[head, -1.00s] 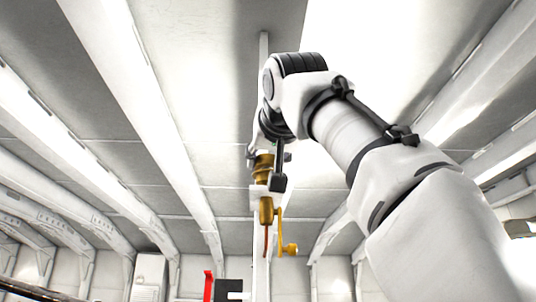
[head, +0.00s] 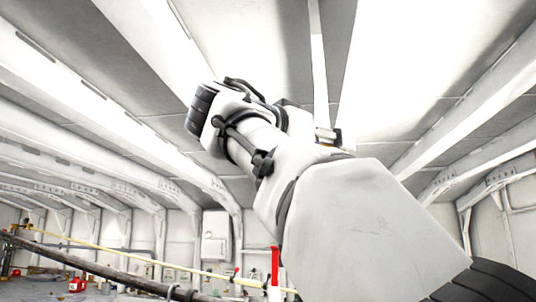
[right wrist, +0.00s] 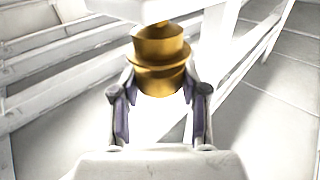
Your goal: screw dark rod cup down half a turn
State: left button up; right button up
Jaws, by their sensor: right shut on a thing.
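A brass-coloured cup (right wrist: 160,62) with a stepped collar shows in the right wrist view, just under a white block. My right gripper (right wrist: 160,92) has a finger on each side of the cup and is shut on it. In the head view my right arm rises across the middle and hides the cup and most of that gripper. A long dark rod (head: 100,270) slants across the lower left of the head view. Whether it belongs with this cup I cannot tell. My left gripper is not in view.
A long yellow rod (head: 150,254) runs above the dark rod. A red upright piece (head: 275,265) stands at the bottom middle, close to my arm's outline. A red container (head: 77,285) is on the floor at left. White ribs and panels line the walls and ceiling.

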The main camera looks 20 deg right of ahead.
jog(key=shift+m+g+h+p, duration=0.3)
jog(key=shift+m+g+p, duration=0.55)
jog(key=shift+g, duration=0.55)
jog(key=shift+f, duration=0.1)
jog(key=o, duration=1.1)
jog(key=shift+o, duration=0.3)
jog(key=shift+w+d, duration=0.1)
jog(key=shift+d, duration=0.25)
jog(key=shift+a, duration=0.25)
